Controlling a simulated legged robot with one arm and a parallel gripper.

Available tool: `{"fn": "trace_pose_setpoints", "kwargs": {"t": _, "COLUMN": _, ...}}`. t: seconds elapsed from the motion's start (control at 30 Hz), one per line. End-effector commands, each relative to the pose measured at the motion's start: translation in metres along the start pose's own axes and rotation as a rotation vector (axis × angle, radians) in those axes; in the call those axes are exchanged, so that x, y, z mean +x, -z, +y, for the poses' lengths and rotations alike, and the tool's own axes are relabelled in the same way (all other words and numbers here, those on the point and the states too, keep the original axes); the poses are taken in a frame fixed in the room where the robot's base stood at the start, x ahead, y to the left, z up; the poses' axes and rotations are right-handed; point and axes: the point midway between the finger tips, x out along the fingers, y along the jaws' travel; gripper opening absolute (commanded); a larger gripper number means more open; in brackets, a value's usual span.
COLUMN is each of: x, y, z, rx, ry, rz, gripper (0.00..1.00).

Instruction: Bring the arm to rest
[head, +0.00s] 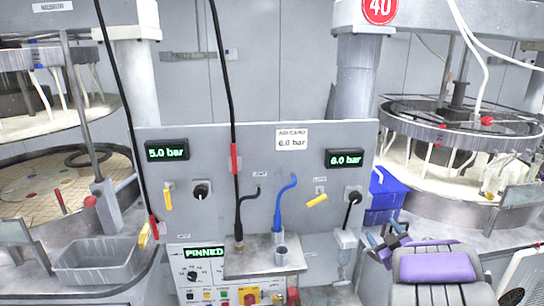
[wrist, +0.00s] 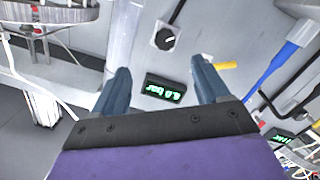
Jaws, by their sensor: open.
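My gripper (head: 381,234) is low on the right in the head view, in front of the right end of the grey control panel (head: 310,150). Its two blue fingers stand apart with nothing between them. In the wrist view my gripper (wrist: 160,65) is open and empty. A lit pressure display (wrist: 165,88) and a black knob (wrist: 165,38) show on the panel beyond the fingers. I see no contact with the panel.
A blue bin (head: 385,198) stands just behind my gripper. A round polishing machine (head: 460,150) is at right and another (head: 60,170) at left. A grey tray (head: 95,262) sits at lower left. Black and blue hoses (head: 282,205) run at the panel's middle.

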Motion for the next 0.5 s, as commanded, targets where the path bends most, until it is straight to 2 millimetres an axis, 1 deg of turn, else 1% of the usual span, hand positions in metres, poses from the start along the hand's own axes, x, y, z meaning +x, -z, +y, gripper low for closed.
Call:
{"fn": "trace_pose_setpoints", "kwargs": {"t": 0.03, "x": -0.001, "y": 0.006, "z": 0.002, "rx": -0.005, "ry": -0.011, "rz": -0.036, "gripper": 0.75}}
{"fn": "trace_pose_setpoints", "kwargs": {"t": 0.13, "x": -0.010, "y": 0.007, "z": 0.006, "rx": 0.001, "ry": -0.044, "rz": -0.155, "gripper": 0.75}}
{"fn": "trace_pose_setpoints", "kwargs": {"t": 0.27, "x": -0.032, "y": 0.007, "z": 0.006, "rx": 0.028, "ry": -0.083, "rz": -0.328, "gripper": 0.75}}
{"fn": "trace_pose_setpoints", "kwargs": {"t": 0.37, "x": -0.055, "y": 0.006, "z": 0.000, "rx": 0.065, "ry": -0.102, "rz": -0.462, "gripper": 0.75}}
{"fn": "trace_pose_setpoints", "kwargs": {"t": 0.47, "x": -0.083, "y": 0.007, "z": -0.010, "rx": 0.110, "ry": -0.109, "rz": -0.590, "gripper": 0.75}}
{"fn": "trace_pose_setpoints", "kwargs": {"t": 0.5, "x": -0.095, "y": 0.007, "z": -0.017, "rx": 0.132, "ry": -0.107, "rz": -0.641, "gripper": 0.75}}
